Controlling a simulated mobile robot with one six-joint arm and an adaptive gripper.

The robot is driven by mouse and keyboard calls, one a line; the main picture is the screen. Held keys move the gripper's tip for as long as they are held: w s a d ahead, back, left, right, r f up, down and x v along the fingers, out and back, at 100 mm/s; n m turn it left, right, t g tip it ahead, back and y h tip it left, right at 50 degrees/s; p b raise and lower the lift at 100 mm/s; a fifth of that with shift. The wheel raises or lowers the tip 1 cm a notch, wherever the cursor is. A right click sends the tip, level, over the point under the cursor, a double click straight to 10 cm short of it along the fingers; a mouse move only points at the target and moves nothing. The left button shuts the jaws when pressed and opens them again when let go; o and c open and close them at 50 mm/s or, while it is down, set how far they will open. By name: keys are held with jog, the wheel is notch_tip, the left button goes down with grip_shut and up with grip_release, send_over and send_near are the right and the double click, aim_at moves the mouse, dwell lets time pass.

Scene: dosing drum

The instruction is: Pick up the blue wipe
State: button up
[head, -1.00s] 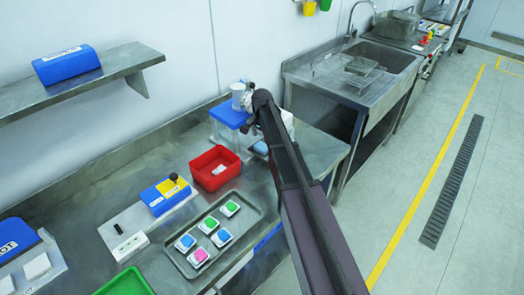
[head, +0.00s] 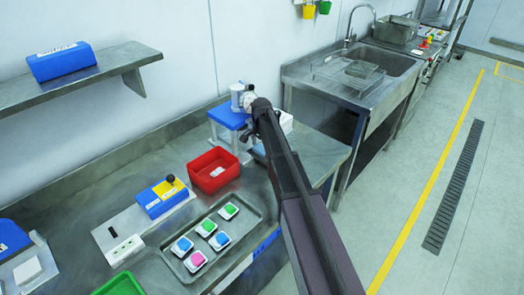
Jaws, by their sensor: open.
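A small patch of pale blue (head: 258,151), possibly the blue wipe, shows on the steel bench beside my arm. My arm covers most of it, so its shape is unclear. My gripper (head: 246,134) is small and dark at the end of the arm, pointing down between the blue-topped stand (head: 230,118) and this patch. The jaws are open, and I see nothing held in them. I cannot tell whether the fingertips touch anything.
A red bin (head: 213,170) stands left of the gripper. In front is a steel tray (head: 175,262) with several coloured blocks. A white object (head: 286,122) shows partly behind my arm. A sink (head: 385,62) stands to the right.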

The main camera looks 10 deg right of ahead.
aim_at(261, 147)
jog(key=shift+c, duration=0.2)
jog(key=c, duration=0.5)
jog(key=shift+r, duration=0.2)
jog(key=shift+c, duration=0.2)
notch_tip(261, 147, up, 18)
jog(key=p, duration=1.8)
jog(key=shift+f, duration=0.2)
jog(key=shift+o, duration=0.3)
jog(key=shift+c, duration=0.8)
jog(key=shift+s+d+f+b, duration=0.25)
jog(key=shift+d+f+b, duration=0.3)
jog(key=shift+f+b, duration=0.2)
jog(key=shift+s+d+f+b, duration=0.2)
jog(key=shift+d+f+b, duration=0.35)
jog(key=shift+f+b, duration=0.15)
